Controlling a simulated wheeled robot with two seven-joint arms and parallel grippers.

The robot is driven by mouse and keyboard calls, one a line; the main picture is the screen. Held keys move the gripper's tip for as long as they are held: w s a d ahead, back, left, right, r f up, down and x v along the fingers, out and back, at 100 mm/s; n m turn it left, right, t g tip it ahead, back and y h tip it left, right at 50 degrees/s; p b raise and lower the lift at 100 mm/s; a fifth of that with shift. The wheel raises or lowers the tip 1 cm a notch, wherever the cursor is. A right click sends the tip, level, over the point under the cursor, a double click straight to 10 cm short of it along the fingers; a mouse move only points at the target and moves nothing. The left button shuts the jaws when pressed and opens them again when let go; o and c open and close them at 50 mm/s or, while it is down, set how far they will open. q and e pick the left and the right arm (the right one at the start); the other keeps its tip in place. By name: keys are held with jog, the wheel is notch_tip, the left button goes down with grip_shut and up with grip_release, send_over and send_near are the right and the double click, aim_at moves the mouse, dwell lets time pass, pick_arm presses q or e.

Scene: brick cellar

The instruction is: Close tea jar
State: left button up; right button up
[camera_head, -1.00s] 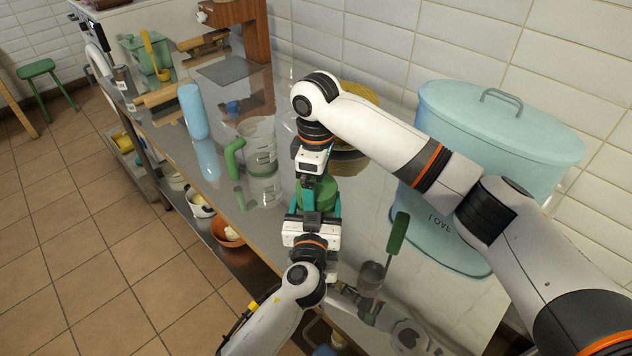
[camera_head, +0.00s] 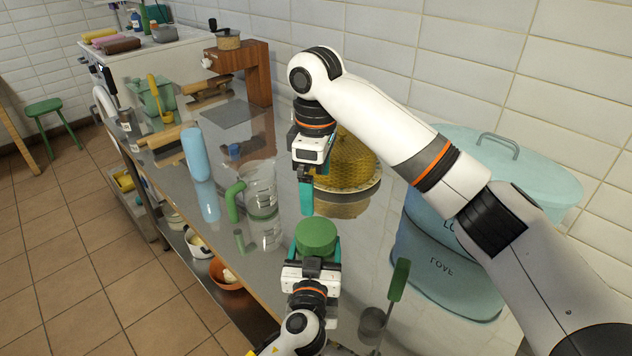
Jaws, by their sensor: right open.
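The tea jar (camera_head: 316,236) shows as a round green top, seen from above, between the teal fingers of my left gripper (camera_head: 314,252). The fingers lie on both sides of it and look closed on it. The top looks level; the jar's body is mostly hidden, so I cannot tell how the lid is seated. My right gripper (camera_head: 306,198) is open and empty, pointing down above and behind the jar, apart from it. Only one of its teal fingers shows clearly.
A measuring jug (camera_head: 262,190) with a green handle stands left of the grippers. A blue cylinder (camera_head: 195,154) is farther left. A woven yellow basket (camera_head: 352,160) is behind my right gripper. A large blue bread bin (camera_head: 545,185) and a green-handled utensil (camera_head: 398,280) are at right.

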pick_arm(q)
jog(key=o, duration=0.4)
jog(key=shift+o, duration=0.2)
jog(key=s+b, duration=0.1)
jog(key=s, duration=0.6)
jog(key=s+a+b, duration=0.1)
jog(key=s, duration=0.3)
jog(key=shift+f+b, duration=0.1)
jog(key=shift+b, duration=0.2)
jog(key=shift+s+a, duration=0.15)
jog(key=shift+s, duration=0.35)
pick_arm(e)
jog(key=shift+f, duration=1.4)
